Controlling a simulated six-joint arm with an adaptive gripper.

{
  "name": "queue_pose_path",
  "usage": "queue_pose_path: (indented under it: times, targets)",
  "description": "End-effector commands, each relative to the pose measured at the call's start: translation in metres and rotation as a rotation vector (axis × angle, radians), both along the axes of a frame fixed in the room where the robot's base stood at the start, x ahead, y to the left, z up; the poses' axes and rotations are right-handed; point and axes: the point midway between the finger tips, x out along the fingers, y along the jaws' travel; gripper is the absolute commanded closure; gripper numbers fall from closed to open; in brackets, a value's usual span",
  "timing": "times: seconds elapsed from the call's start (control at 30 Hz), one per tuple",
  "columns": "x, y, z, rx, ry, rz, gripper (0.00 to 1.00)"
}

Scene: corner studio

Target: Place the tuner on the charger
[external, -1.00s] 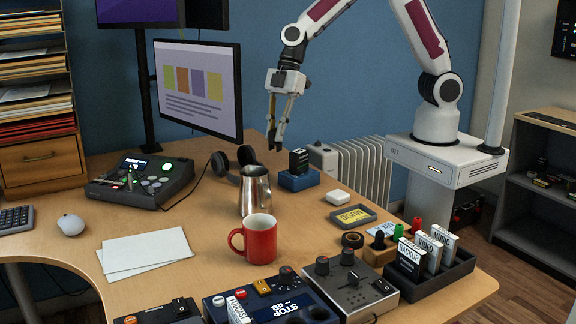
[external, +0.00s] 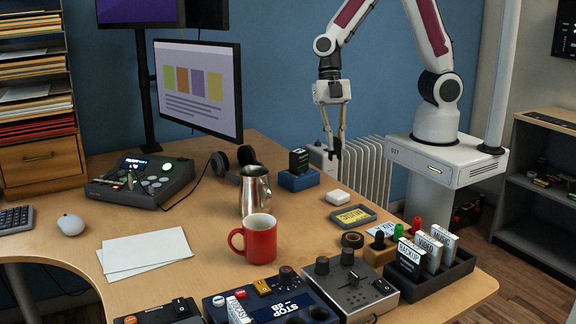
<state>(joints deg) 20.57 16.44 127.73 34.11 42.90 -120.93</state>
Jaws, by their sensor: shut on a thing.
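My gripper (external: 335,152) hangs fingers-down above the far right part of the desk, in front of the pale radiator. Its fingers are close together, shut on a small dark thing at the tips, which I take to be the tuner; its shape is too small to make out. A blue block with a black unit standing in it (external: 299,180) is on the desk, left of and below my gripper in the picture. It may be the charger, but I cannot tell for sure.
A grey-white box (external: 317,153) stands behind the blue block, partly behind my fingers. A steel jug (external: 255,192), red mug (external: 261,240) and headphones (external: 222,165) stand to the left. A shallow tray (external: 353,216), rack of labelled cases (external: 446,275) and pedals (external: 352,288) fill the front right.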

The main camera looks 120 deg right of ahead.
Motion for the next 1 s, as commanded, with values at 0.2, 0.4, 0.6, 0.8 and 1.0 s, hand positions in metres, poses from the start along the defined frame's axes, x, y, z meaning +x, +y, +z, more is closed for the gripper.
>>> queue_pose_path:
  times: [0.2,0.4,0.6,0.8,1.0]
  targets:
    - [-0.011,0.009,-0.003,0.001,-0.001,0.202,1.0]
    - [-0.012,0.01,-0.003,0.0,0.001,0.283,1.0]
    - [-0.012,0.009,-0.002,0.0,0.0,0.288,1.0]
    - [-0.012,0.009,-0.004,0.0,0.0,0.287,1.0]
    - [-0.012,0.01,-0.017,0.002,0.002,0.286,1.0]
